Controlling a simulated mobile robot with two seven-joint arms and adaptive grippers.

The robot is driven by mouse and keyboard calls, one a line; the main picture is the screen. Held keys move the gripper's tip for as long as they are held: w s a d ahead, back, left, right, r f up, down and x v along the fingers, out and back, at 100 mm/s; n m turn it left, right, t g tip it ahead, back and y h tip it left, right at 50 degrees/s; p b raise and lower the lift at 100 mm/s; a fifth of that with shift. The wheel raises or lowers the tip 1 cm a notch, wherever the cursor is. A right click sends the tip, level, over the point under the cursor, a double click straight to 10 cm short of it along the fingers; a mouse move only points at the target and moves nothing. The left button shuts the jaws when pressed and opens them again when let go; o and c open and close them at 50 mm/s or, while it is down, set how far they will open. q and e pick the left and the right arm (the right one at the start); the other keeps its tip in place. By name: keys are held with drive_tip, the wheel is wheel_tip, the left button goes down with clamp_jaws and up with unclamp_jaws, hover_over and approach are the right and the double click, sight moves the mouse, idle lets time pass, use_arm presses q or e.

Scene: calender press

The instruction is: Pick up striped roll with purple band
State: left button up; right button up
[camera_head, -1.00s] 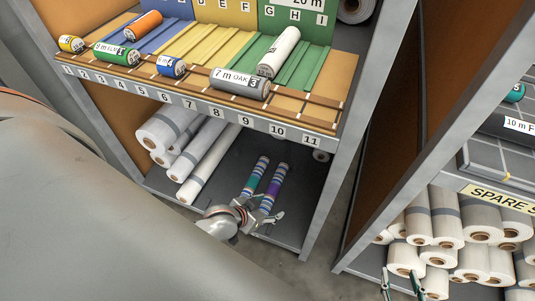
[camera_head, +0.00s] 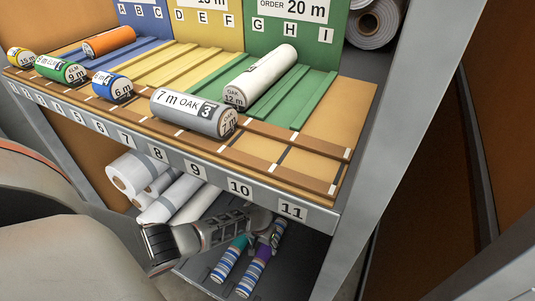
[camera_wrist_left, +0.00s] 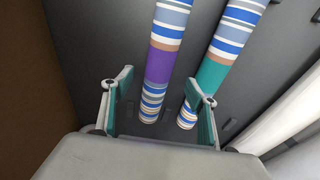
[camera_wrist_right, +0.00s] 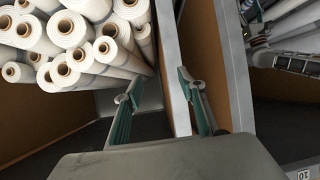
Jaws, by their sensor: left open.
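The striped roll with the purple band (camera_head: 257,265) lies on the dark lower shelf, partly hidden by my left gripper. In the left wrist view the purple-band roll (camera_wrist_left: 161,65) shows between the spread fingers. A second striped roll with a teal band (camera_head: 229,262) lies beside it, and in the left wrist view this teal-band roll (camera_wrist_left: 215,72) passes near the right finger. My left gripper (camera_head: 270,232) is open above the rolls; in its own view the gripper (camera_wrist_left: 160,82) holds nothing. My right gripper (camera_wrist_right: 158,85) is open and empty, away from these rolls.
The upper shelf's numbered front edge (camera_head: 190,165) overhangs my left arm. White rolls (camera_head: 165,190) lie left on the lower shelf. A grey roll (camera_head: 193,112) and a white roll (camera_head: 260,75) lie above. The shelf post (camera_head: 360,190) stands right. Many white rolls (camera_wrist_right: 75,50) are stacked near my right gripper.

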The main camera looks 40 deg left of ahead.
sight(264, 252)
use_arm(q)
drive_tip(key=f+b, duration=0.2)
drive_tip(key=f, duration=0.2)
drive_tip(key=shift+s, duration=0.2)
wheel_tip(264, 252, down, 4)
drive_tip(key=shift+r+b, duration=0.2)
drive_tip(key=shift+b, duration=0.95)
drive_tip(key=shift+w+a+f, duration=0.1)
drive_tip(key=shift+f, duration=0.05)
drive_tip(key=shift+w, duration=0.2)
drive_tip(key=shift+w+r, duration=0.15)
drive_tip(key=shift+r, duration=0.1)
drive_tip(key=c, duration=1.5)
use_arm(e)
drive_tip(key=a+m, duration=0.2)
drive_tip(key=a, duration=0.1)
drive_tip(key=a+r+y, duration=0.1)
drive_tip(key=shift+w+a+m+t, duration=0.15)
drive_tip(key=shift+a+m+t, duration=0.15)
drive_tip(key=shift+a+m, duration=0.1)
